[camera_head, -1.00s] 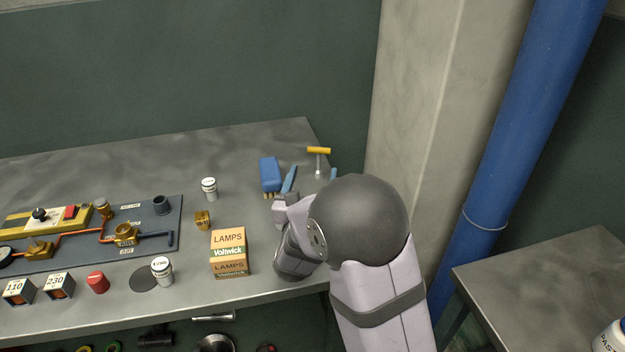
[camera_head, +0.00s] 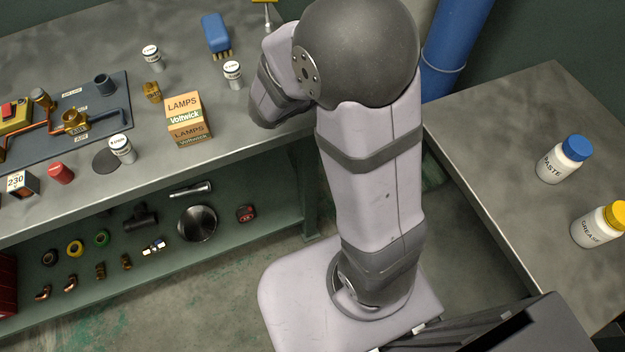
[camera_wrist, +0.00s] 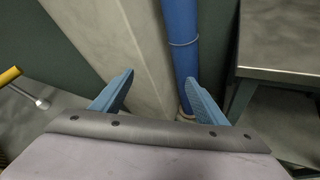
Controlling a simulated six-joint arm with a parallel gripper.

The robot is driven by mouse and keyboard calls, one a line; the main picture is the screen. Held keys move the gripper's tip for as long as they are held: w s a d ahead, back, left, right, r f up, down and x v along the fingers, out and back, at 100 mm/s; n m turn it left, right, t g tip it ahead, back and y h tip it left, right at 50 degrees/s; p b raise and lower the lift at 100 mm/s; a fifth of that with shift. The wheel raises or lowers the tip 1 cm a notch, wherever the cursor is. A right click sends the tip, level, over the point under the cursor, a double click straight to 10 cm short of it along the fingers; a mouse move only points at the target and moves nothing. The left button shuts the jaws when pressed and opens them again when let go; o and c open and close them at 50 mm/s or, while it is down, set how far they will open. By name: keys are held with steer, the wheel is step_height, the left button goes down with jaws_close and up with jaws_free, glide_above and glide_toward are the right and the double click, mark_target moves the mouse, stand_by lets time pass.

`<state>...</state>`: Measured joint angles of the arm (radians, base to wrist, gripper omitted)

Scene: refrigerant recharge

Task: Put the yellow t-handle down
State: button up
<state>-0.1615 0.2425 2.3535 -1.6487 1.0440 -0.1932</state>
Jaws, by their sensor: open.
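The yellow t-handle (camera_head: 264,2) is cut by the top edge of the head view. Its pale metal stem (camera_head: 268,16) points down to the bench, and it appears to stand upright near the bench's right end. In the wrist view the yellow t-handle (camera_wrist: 10,75) is at the left edge, outside my fingers. My gripper (camera_wrist: 158,90) is open, with two blue fingers apart and nothing between them. It is clear of the t-handle, facing the pale pillar and blue pipe. In the head view my arm hides the fingers.
A second table (camera_head: 480,130) at right holds paste (camera_head: 564,160) and grease (camera_head: 598,225) bottles.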

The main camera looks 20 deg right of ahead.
steer(key=s+a+f+m+g+y, duration=0.1)
steer(key=s+f+m+g+y, duration=0.2)
steer(key=s, duration=0.4)
steer(key=s+a+f+m+g+y, duration=0.1)
steer(key=s+f+m+g, duration=0.25)
steer(key=s+m, duration=0.25)
steer(key=s+a+f+m+y, duration=0.1)
steer(key=s+a+m+y, duration=0.1)
steer(key=a+m, duration=0.3)
steer(key=s+a+f+m+y, duration=0.2)
steer(key=a+m+y, duration=0.3)
steer(key=a, duration=0.3)
steer(key=shift+s+a+y, duration=0.2)
steer(key=shift+s+y, duration=0.1)
steer(key=shift+s, duration=0.3)
steer(key=shift+f, duration=0.1)
